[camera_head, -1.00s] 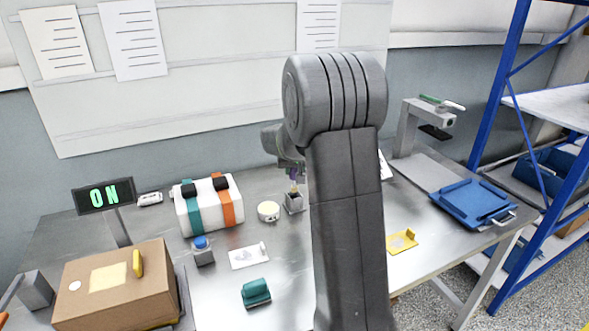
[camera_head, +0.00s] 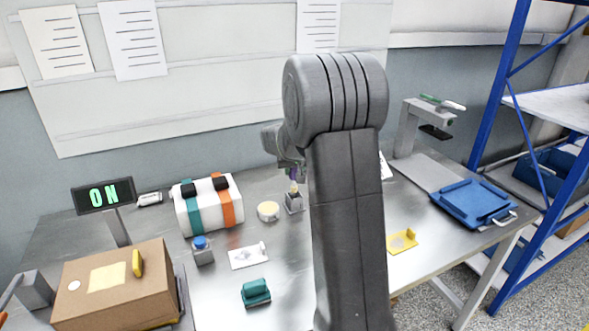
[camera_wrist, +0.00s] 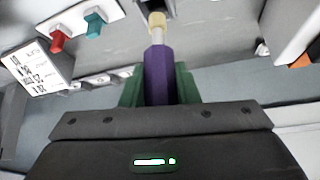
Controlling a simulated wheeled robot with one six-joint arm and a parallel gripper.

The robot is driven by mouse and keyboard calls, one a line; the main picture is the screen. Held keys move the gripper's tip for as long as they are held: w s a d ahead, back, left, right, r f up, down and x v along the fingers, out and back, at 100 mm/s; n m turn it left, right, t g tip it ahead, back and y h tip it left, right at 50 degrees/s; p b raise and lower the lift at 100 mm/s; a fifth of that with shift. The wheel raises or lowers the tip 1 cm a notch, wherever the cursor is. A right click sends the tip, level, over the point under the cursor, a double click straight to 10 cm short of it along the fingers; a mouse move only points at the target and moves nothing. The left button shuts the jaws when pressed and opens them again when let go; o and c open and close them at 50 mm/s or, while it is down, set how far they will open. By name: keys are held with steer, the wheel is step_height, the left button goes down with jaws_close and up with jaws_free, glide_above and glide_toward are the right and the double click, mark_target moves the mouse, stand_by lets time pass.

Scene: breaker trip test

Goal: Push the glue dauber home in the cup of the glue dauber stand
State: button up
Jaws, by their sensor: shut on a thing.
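The glue dauber has a purple handle (camera_wrist: 157,78) and a pale tip, seen in the wrist view. My gripper (camera_wrist: 158,88) is shut on the purple handle, with a green finger on each side. In the head view, my gripper (camera_head: 293,171) is partly hidden behind my arm. The dauber (camera_head: 294,187) hangs upright below it, tip down. The small grey glue dauber stand (camera_head: 294,205) is directly beneath. The tip is at the mouth of the cup; I cannot tell how deep it sits.
A round pale-topped tin (camera_head: 268,211) is just left of the stand. A blue tray (camera_head: 472,203) lies at right. My arm hides the table's middle.

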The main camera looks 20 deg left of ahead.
mark_target(294, 183)
steer(key=shift+f+b, duration=2.35)
steer(key=shift+f, duration=0.7)
steer(key=o, duration=1.1)
steer(key=shift+o, duration=0.2)
steer(key=shift+r, duration=0.1)
steer(key=v, duration=1.3)
steer(key=shift+s+r+p, duration=0.15)
steer(key=shift+r+p, duration=0.15)
steer(key=shift+r, duration=0.05)
steer(key=x, duration=1.4)
steer(key=shift+d+f, duration=0.1)
steer(key=shift+d, duration=0.05)
steer(key=shift+s+r, duration=0.1)
steer(key=shift+r, duration=0.3)
